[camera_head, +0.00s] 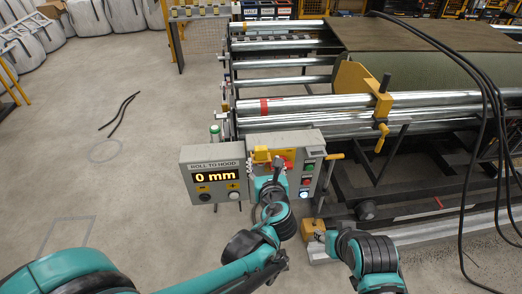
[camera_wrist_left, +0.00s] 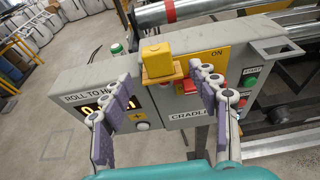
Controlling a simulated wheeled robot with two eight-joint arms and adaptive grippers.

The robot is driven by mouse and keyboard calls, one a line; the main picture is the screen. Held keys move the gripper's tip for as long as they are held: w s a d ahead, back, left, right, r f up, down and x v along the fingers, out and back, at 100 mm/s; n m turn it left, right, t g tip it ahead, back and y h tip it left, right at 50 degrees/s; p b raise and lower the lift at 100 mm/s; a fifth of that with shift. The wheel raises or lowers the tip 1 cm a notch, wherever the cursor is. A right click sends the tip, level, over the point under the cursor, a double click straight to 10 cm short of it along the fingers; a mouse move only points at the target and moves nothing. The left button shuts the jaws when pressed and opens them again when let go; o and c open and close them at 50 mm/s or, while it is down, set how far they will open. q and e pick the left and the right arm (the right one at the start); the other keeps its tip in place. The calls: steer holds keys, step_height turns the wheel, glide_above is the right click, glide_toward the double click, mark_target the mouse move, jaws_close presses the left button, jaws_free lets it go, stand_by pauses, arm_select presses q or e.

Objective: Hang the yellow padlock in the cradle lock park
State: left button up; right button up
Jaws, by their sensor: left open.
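A yellow block that looks like the padlock (camera_wrist_left: 156,58) is at the top of the grey control box, beside the yellow ON plate (camera_wrist_left: 216,60). It also shows in the head view as a small yellow shape (camera_head: 261,155). Its shackle cannot be made out. My left gripper (camera_wrist_left: 150,92) is open in front of the box, its purple-padded fingers spread either side of the line to the block, with nothing between them. In the head view the left gripper (camera_head: 274,168) covers part of the box. The lower box carries a partly hidden label beginning "CRADL" (camera_wrist_left: 190,141).
The display box (camera_head: 212,172) reads 0 mm. Green, red and white buttons (camera_head: 308,180) sit on the box's right side. Steel rollers (camera_head: 350,104) and a turf roll (camera_head: 420,65) lie behind. Black cables (camera_head: 488,90) hang at right. Floor at left is mostly clear.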

mark_target(261, 155)
arm_select(q)
steer(key=b+x, duration=0.1)
steer(key=x, duration=0.5)
steer(key=shift+w+a+b, duration=0.2)
steer(key=shift+w+b, duration=0.05)
steer(key=shift+b, duration=0.15)
steer(key=shift+w+f, duration=0.15)
steer(key=shift+w, duration=0.3)
steer(key=shift+s, duration=0.15)
steer(key=c, duration=1.3)
